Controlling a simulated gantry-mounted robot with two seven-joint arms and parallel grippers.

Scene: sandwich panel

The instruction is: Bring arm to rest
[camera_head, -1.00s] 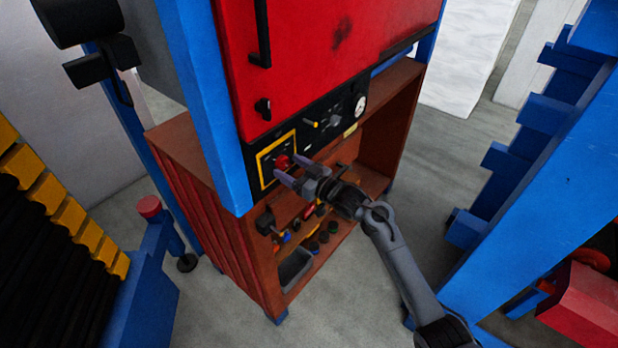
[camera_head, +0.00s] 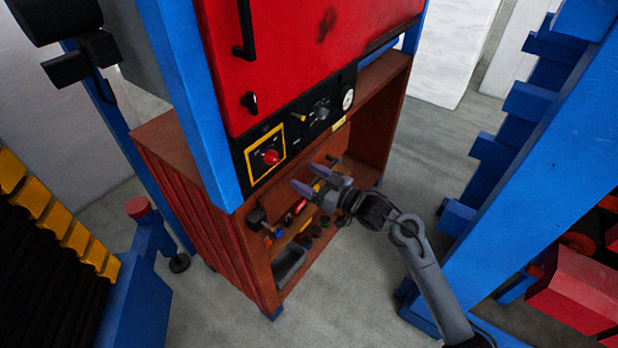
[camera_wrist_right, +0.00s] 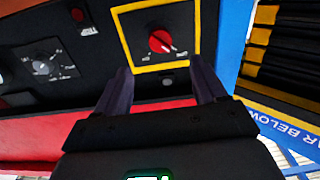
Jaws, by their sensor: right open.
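My right gripper (camera_head: 306,179) is open and empty in the head view, in front of the brown cabinet and below the control panel. Its arm comes in from the lower right. In the right wrist view its two fingers (camera_wrist_right: 160,82) stand apart, with the yellow-framed red knob (camera_wrist_right: 160,41) beyond them and nothing held. The same red knob (camera_head: 271,157) shows in the head view, clear of the gripper. My left gripper is not in view.
A red machine door (camera_head: 300,50) stands above the black control panel (camera_head: 319,115). The brown cabinet (camera_head: 185,180) holds several small items and a grey bin (camera_head: 289,264). A blue frame (camera_head: 540,170) stands at right. Grey floor (camera_head: 350,290) is open between.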

